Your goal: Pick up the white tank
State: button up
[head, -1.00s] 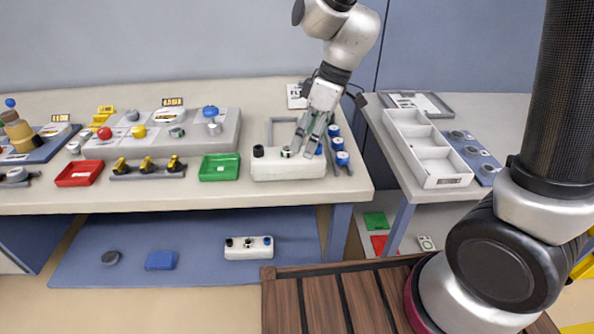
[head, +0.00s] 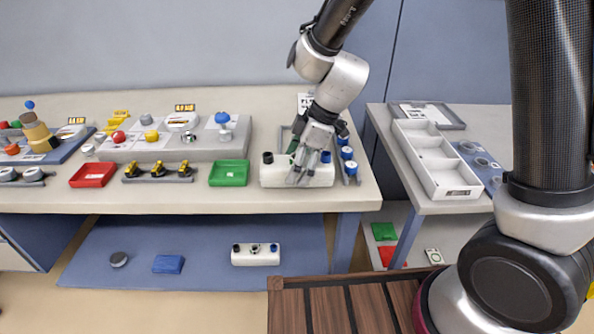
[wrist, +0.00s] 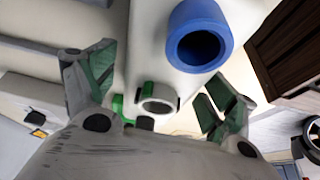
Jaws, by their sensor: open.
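The white tank (head: 275,177) lies along the front edge of the bench in the head view, with a black neck at its left end and a blue one at its right end. My gripper (head: 302,177) is over its middle and hides part of it. In the wrist view the white tank (wrist: 150,45) runs between my open fingers (wrist: 160,95), one on each side. Its blue neck (wrist: 196,42) and a smaller middle neck (wrist: 158,97) show there. I cannot tell whether the fingers touch it.
A green tray (head: 229,173) is just left of the tank, and blue-capped pieces (head: 348,160) stand right of it. A similar white tank (head: 256,255) lies on the lower shelf. A white divided box (head: 432,160) is on the right table.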

jog(key=shift+c, duration=0.4)
jog(key=c, duration=1.2)
